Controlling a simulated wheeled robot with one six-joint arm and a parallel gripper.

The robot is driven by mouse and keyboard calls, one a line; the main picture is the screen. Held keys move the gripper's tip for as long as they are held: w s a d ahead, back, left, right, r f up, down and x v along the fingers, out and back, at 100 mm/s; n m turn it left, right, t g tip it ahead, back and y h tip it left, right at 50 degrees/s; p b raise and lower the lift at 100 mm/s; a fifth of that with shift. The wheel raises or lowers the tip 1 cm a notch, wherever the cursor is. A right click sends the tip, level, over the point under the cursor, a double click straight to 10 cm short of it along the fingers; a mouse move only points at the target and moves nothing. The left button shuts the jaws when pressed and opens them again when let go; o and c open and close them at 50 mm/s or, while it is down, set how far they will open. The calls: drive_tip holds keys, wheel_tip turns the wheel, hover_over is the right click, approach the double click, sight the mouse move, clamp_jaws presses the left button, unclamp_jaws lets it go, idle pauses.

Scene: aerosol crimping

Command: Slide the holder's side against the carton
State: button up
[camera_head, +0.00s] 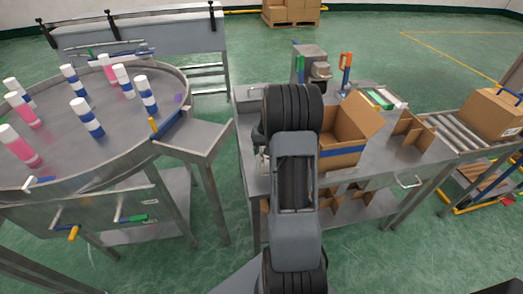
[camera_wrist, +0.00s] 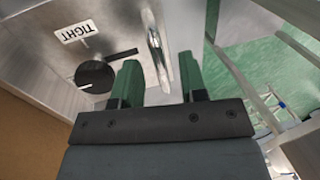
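The carton (camera_head: 343,138) is an open brown cardboard box with raised flaps and a blue band, standing on the metal workbench just right of my arm. In the wrist view a brown cardboard surface (camera_wrist: 28,135) fills the lower left. My gripper (camera_wrist: 160,72) has two green fingers spread apart. A shiny, narrow metal piece (camera_wrist: 155,48) shows between or just beyond the fingertips, and I see no finger touching it. I cannot tell whether this piece is part of the holder. In the head view my arm hides the gripper and the spot below it.
A label reading TIGHT (camera_wrist: 76,32) and a black disc with a rod (camera_wrist: 95,76) lie left of my fingers. Cardboard dividers (camera_head: 411,132) stand right of the carton. A round table (camera_head: 50,105) with cans is at left, a roller conveyor (camera_head: 455,130) at right.

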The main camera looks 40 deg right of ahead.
drive_tip(key=shift+f, duration=0.15)
clamp_jaws()
idle(0.4)
